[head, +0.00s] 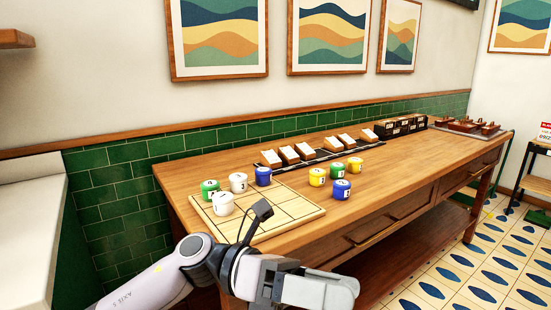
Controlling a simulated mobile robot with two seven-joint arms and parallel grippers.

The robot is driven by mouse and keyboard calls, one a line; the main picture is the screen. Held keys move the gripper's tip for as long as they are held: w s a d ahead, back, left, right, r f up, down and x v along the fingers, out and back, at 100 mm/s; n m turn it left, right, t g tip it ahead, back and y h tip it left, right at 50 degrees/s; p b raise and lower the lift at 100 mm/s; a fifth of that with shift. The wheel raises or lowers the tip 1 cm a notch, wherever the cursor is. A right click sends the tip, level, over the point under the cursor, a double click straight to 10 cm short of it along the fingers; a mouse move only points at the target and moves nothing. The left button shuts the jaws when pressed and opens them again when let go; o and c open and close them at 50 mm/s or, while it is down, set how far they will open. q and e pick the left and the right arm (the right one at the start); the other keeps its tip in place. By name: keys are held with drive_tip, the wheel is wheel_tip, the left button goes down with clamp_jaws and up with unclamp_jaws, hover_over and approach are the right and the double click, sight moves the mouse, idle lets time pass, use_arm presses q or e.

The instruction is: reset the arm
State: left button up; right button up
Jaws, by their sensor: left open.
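My left arm comes in from the lower left, and my left gripper (340,287) is in front of the table's near edge, low in the head view. It is open, and I see nothing held in it. My right gripper is not in view. The wooden table (380,195) stands along the wall, beyond my left gripper.
On the table, a gridded wooden board (285,214) bears a green pot (210,190), two white pots and a blue pot (263,176). Yellow, green and blue pots stand to its right. Behind lies a dark rack of white-topped blocks (305,150). A white counter (25,225) is left.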

use_arm(q)
drive_tip(key=w+a+f+m+t+y+p, duration=0.3)
drive_tip(key=a+f+m+t, duration=0.35)
drive_tip(key=m+t, duration=0.85)
drive_tip(key=w+a+f+m+t+y+p, duration=0.1)
drive_tip(key=w+a+f+m+t+y, duration=0.2)
drive_tip(key=w+a+f+m+t, duration=1.15)
drive_tip(key=s+a+f+n+g+y, duration=0.2)
drive_tip(key=s+f+g+y, duration=0.1)
drive_tip(key=s, duration=0.5)
drive_tip(key=s+a+f+n+g+y+p, duration=0.1)
drive_tip(key=s+a+f+n+g+y, duration=0.1)
drive_tip(key=s, duration=0.7)
drive_tip(key=s+a+f+n+g+y+p, duration=0.1)
drive_tip(key=s+f+g+y, duration=0.3)
drive_tip(key=s, duration=0.5)
wheel_tip(320, 180, down, 2)
drive_tip(key=a+n+g, duration=0.1)
drive_tip(key=g, duration=0.2)
